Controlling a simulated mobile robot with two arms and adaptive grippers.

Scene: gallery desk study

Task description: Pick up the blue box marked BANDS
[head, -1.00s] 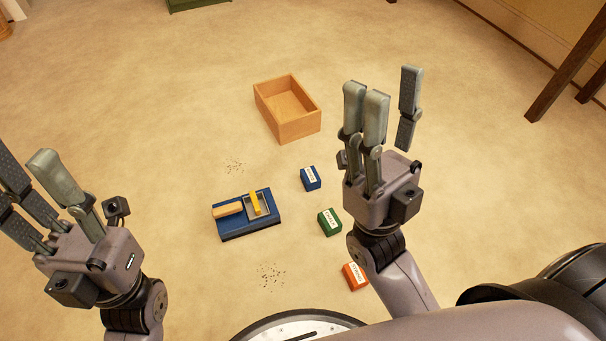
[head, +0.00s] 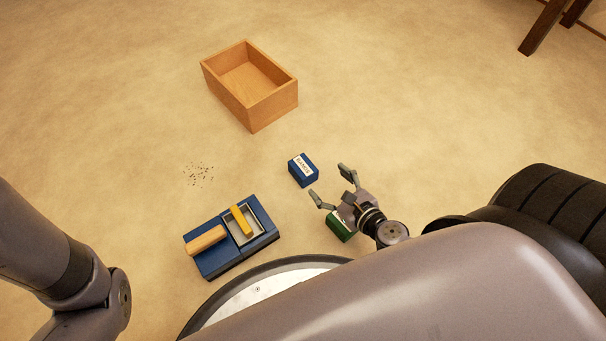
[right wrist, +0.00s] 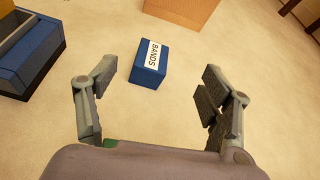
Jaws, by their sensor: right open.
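The blue box marked BANDS (head: 303,170) lies on the floor in the head view, its white label facing up. It also shows in the right wrist view (right wrist: 149,73), where the word BANDS is readable. My right gripper (head: 331,186) is open and empty, just to the right of and nearer than the box. In the right wrist view the box lies ahead of the spread fingers (right wrist: 160,88), apart from them. My left gripper is outside the views; only part of my left arm shows at the left edge of the head view.
An open wooden box (head: 277,107) stands beyond the blue box. A blue tray (head: 222,262) with a wooden block and a yellow piece lies at left. A green box (head: 341,229) is partly hidden under my right gripper. Dark specks lie on the floor. Wooden legs (head: 545,27) stand far right.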

